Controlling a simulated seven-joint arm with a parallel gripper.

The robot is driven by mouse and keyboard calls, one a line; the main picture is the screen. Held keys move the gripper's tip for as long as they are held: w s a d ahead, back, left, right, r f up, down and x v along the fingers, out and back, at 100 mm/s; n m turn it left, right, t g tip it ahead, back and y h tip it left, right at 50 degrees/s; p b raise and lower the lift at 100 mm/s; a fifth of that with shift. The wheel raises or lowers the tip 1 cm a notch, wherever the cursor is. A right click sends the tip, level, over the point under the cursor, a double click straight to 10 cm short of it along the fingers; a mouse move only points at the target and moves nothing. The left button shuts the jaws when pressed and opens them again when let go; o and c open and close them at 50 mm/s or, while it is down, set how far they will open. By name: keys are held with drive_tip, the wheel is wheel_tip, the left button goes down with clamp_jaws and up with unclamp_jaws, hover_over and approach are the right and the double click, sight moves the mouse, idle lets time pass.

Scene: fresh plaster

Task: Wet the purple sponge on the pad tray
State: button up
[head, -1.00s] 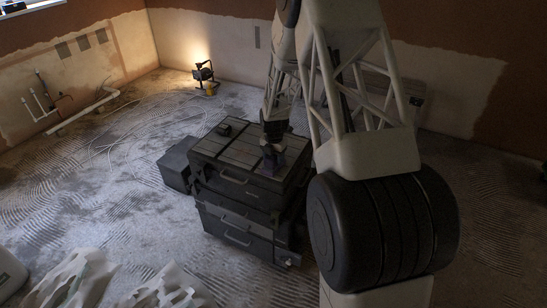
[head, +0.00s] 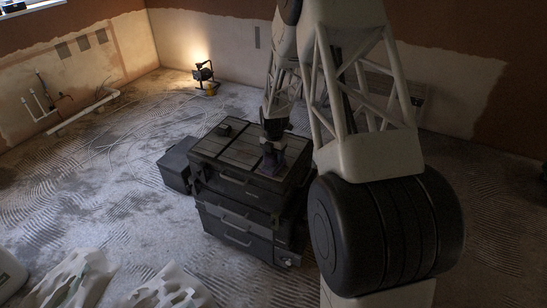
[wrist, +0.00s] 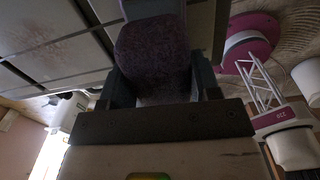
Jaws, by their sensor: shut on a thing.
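The purple sponge (wrist: 152,58) sits between the two fingers of my gripper (wrist: 160,82) in the wrist view. The gripper is shut on it. In the head view my gripper (head: 272,156) points down over the front right part of the black tool chest's slatted top (head: 238,150). The sponge is small and dark there, and I cannot tell whether it touches the top. A greyish edge (wrist: 152,8) lies just beyond the sponge in the wrist view. I cannot tell whether it is the pad tray, and no tray shows clearly elsewhere.
A small dark object (head: 224,129) lies at the back left of the chest top. A lower black box (head: 176,165) stands left of the chest. A lit work lamp (head: 204,73) stands by the far wall. Crumpled pale sheets (head: 85,280) lie at the front left.

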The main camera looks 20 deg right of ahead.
drive_tip(key=shift+r, duration=2.9)
drive_tip(key=w+m, duration=0.1)
drive_tip(key=m, duration=0.2)
drive_tip(key=w+m, duration=0.1)
drive_tip(key=m, duration=0.1)
drive_tip(key=shift+w+a+f, duration=0.1)
drive_tip(key=shift+w+a, duration=0.25)
drive_tip(key=shift+a, duration=0.05)
drive_tip(key=w+a+m, duration=0.3)
drive_tip(key=w+m, duration=0.5)
drive_tip(key=m, duration=1)
drive_tip(key=shift+w+f, duration=0.2)
drive_tip(key=shift+f, duration=0.05)
